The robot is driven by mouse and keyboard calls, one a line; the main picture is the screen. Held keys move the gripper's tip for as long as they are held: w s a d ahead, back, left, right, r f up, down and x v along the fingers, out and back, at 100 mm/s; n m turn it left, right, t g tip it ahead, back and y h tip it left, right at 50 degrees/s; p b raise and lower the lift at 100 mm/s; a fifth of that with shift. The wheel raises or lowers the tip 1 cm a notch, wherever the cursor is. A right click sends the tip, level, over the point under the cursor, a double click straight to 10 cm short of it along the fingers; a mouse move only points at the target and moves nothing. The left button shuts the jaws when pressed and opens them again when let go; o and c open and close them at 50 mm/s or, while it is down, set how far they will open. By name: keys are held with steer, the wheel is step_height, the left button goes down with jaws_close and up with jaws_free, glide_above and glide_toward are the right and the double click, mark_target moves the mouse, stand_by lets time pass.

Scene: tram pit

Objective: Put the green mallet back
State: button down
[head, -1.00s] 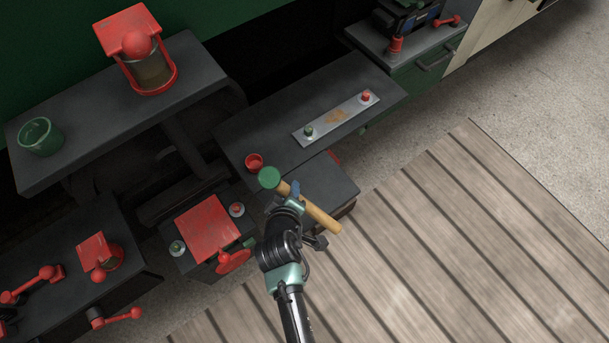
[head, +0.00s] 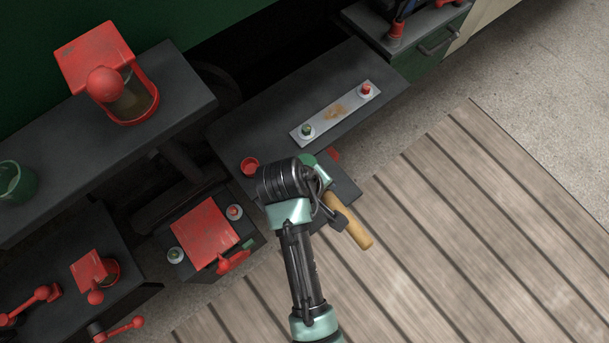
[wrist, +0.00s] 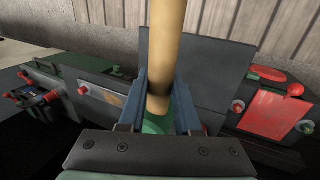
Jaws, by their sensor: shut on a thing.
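The green mallet has a green head (head: 308,160) and a pale wooden handle (head: 350,225). My gripper (wrist: 159,108) is shut on the mallet, its two blue-grey fingers on either side of the handle just by the head. In the head view, the handle slants down to the right and my wrist hides part of the mallet. In the wrist view, the handle (wrist: 168,40) rises upward and the green head (wrist: 156,124) shows low between the fingers. The mallet is over a low dark block (head: 345,185); I cannot tell the gap below it.
A dark bench (head: 235,125) carries a metal plate (head: 325,120) with green and red knobs, and a red cup (head: 250,166). A red-topped box (head: 205,232) stands left of my arm. A red lantern-like device (head: 105,75) is on the upper shelf. Plank floor on the right is clear.

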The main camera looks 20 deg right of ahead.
steer(key=shift+f, duration=0.1)
step_height(320, 180, down, 8)
steer(key=shift+f+b, duration=0.1)
steer(key=shift+b, duration=0.45)
steer(key=shift+s+f+p, duration=0.1)
steer(key=shift+f+p, duration=0.25)
steer(key=shift+f, duration=0.25)
steer(key=c, duration=0.6)
jaws_free()
steer(key=shift+f, duration=0.15)
